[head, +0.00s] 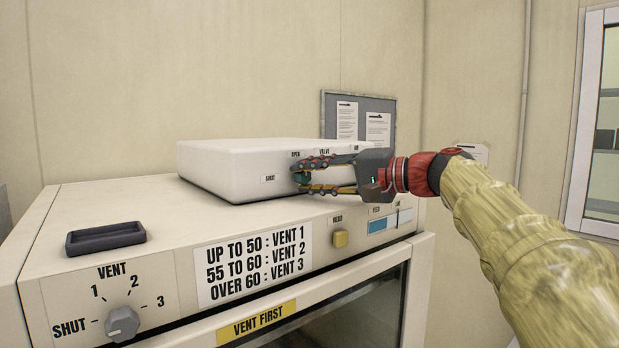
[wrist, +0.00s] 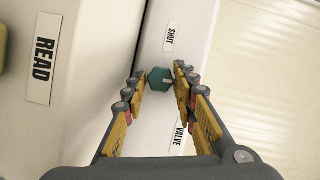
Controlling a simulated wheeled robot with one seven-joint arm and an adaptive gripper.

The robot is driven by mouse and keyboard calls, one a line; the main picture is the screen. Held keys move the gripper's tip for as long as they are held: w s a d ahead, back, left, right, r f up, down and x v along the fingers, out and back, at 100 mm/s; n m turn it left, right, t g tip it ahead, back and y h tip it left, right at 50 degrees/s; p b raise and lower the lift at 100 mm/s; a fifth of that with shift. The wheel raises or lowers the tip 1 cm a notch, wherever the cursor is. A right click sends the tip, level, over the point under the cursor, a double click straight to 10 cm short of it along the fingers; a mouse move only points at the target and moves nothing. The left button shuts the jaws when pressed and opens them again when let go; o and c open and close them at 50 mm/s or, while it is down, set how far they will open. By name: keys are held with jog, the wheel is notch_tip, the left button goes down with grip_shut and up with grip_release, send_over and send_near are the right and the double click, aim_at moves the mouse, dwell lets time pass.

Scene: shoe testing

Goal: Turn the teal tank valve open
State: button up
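The teal valve knob (head: 301,177) is on the front face of the white box (head: 225,160), right of the SHUT label (head: 269,178) and below the OPEN label (head: 296,154). My gripper (head: 303,176) reaches in from the right, one finger above the knob and one below. In the wrist view the teal knob (wrist: 158,79) lies between the fingertips of my gripper (wrist: 160,77), with what look like narrow gaps at its sides. A pale mark on the knob points to the right there, towards the right finger. That finger hides the OPEN label in this view.
The box rests on a cream cabinet (head: 110,205) with a VENT dial (head: 122,323) and a yellow button (head: 340,239) on its front. A dark tray (head: 105,238) lies on top at the left. A grey notice board (head: 360,117) is behind the box.

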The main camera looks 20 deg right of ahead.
jog(key=o, duration=0.3)
jog(key=v, duration=1.2)
dwell(0.5)
